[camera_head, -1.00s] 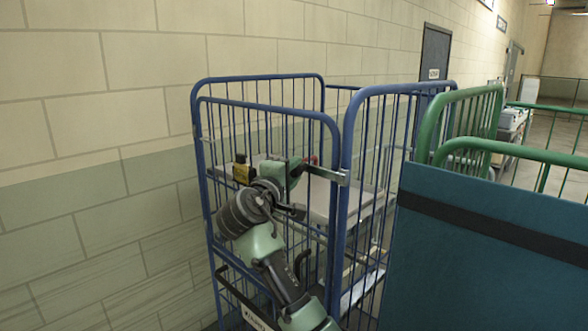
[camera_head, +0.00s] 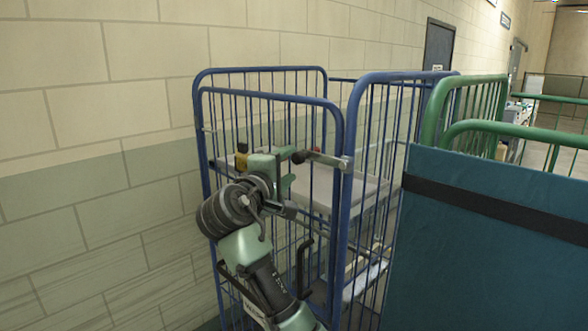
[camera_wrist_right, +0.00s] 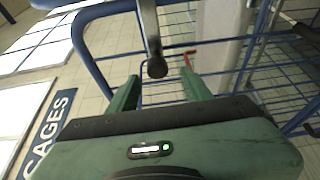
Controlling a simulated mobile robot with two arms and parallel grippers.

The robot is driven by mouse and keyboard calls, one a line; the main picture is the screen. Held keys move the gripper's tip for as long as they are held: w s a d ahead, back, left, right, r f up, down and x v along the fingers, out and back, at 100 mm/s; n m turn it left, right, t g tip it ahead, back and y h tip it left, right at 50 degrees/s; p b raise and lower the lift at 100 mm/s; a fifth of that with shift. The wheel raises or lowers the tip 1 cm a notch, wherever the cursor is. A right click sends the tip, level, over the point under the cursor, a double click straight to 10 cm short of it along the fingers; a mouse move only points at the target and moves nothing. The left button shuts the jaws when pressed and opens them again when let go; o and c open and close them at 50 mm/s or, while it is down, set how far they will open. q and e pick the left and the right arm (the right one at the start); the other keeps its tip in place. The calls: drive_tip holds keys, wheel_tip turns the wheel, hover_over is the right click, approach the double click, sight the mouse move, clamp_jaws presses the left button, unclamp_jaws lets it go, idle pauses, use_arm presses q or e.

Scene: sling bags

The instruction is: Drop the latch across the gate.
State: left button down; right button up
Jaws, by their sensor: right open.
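The latch (camera_head: 325,159) is a short grey bar with a dark round knob at its left end. It is fixed at the blue cage gate's (camera_head: 268,97) right post and points left, close to level. My right gripper (camera_head: 287,170) is at the front of the gate, beside the latch's knob. In the right wrist view my right gripper (camera_wrist_right: 160,78) is open, and the latch's knob (camera_wrist_right: 157,67) shows between its two green fingertips, apparently touching neither. Whether the knob lies at fingertip depth is hard to tell. My left gripper is not in view.
A grey shelf (camera_head: 318,194) is inside the cage, with a yellow item (camera_head: 240,160) near its left side. A green-railed cage (camera_head: 470,100) with a teal panel (camera_head: 495,260) stands close on the right. A block wall (camera_head: 90,120) runs along the left.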

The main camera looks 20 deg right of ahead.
drive_tip(key=v, duration=0.2)
drive_tip(key=shift+s+a+b, duration=0.25)
drive_tip(key=shift+b, duration=0.05)
